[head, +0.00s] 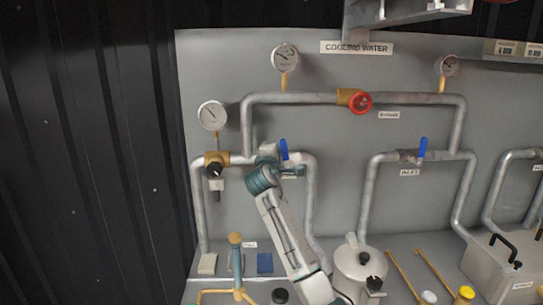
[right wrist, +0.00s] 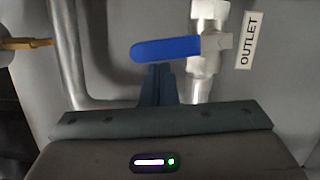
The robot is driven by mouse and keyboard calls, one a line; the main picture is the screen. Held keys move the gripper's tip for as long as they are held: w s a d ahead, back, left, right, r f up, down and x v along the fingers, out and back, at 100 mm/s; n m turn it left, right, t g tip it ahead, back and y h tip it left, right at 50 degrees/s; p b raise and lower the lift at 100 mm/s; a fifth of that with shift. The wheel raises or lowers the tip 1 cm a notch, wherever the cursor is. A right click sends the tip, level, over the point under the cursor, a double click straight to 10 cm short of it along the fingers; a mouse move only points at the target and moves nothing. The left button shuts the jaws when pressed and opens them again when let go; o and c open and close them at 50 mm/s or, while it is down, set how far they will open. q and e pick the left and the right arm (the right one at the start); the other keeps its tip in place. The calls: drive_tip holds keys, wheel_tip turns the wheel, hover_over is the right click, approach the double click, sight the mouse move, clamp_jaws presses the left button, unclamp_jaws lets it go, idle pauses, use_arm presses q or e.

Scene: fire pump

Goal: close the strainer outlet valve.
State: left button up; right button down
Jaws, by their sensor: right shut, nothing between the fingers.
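The strainer outlet valve has a blue lever (head: 283,149) that points up from a horizontal pipe in the head view. In the right wrist view the blue lever (right wrist: 165,49) reaches left from the silver valve body (right wrist: 206,45), across the line of its pipe, beside the OUTLET label (right wrist: 246,41). My right gripper (right wrist: 157,70) is shut and empty, its fingertips close to the lever's lower edge; I cannot tell whether they touch. In the head view my right arm partly hides the valve. My left gripper is not in view.
A second blue-levered valve (head: 422,148) stands further right, marked as the inlet. A red bypass wheel (head: 360,103) is above. A dark knob (head: 214,169) and gauge (head: 212,115) are left of the valve. A strainer pot (head: 350,262) stands below, right of my arm.

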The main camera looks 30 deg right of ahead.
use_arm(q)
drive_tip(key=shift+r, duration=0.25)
use_arm(e)
drive_tip(key=shift+s+d+r, duration=0.3)
drive_tip(key=shift+d, duration=0.2)
idle(0.3)
